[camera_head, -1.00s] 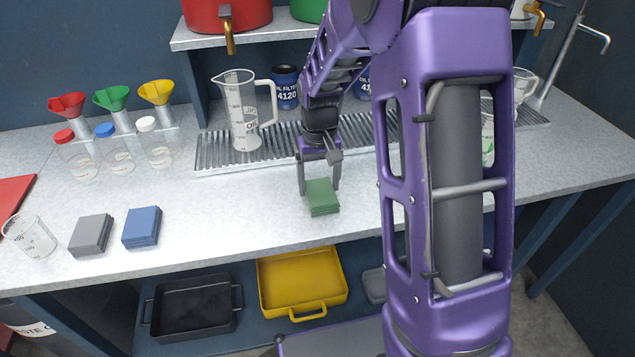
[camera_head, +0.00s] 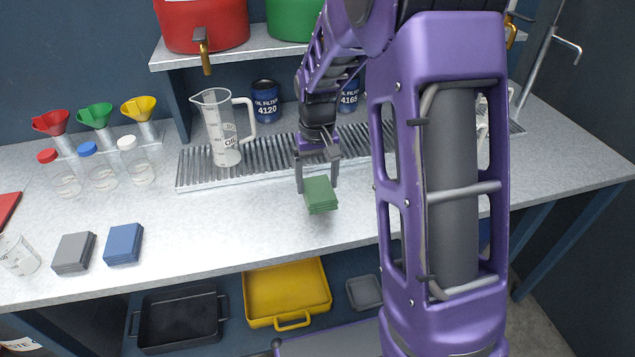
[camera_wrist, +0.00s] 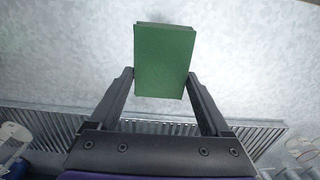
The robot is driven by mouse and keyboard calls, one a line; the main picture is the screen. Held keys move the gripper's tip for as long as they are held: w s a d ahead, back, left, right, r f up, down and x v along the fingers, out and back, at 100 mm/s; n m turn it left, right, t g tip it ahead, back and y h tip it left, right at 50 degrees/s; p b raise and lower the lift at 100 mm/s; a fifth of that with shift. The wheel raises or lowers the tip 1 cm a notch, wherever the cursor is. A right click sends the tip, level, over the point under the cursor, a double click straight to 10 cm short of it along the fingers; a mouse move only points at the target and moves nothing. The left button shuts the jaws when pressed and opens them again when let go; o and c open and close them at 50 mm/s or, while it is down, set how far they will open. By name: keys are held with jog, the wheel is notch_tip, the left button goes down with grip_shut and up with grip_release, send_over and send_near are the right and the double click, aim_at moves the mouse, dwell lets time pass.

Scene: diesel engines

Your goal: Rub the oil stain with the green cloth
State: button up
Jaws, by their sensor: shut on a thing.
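The green cloth (camera_head: 320,196) is a folded square pad. My gripper (camera_head: 318,183) is shut on it, with one finger on either side, above the front middle of the metal bench top. A soft shadow lies on the bench under the cloth, and it looks slightly raised. In the wrist view the green cloth (camera_wrist: 163,62) sits between the two fingertips of my gripper (camera_wrist: 160,76). I cannot make out an oil stain in either view.
A grey cloth (camera_head: 74,253) and a blue cloth (camera_head: 123,244) lie at the bench's front left. A measuring jug (camera_head: 221,135) stands on the ribbed drain tray (camera_head: 190,172) behind. Capped bottles and funnels stand at left. The bench (camera_head: 225,225) is clear around the gripper.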

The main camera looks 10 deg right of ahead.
jog(key=shift+r+p, duration=1.1)
jog(key=shift+r, duration=0.7)
jog(key=shift+d, duration=0.1)
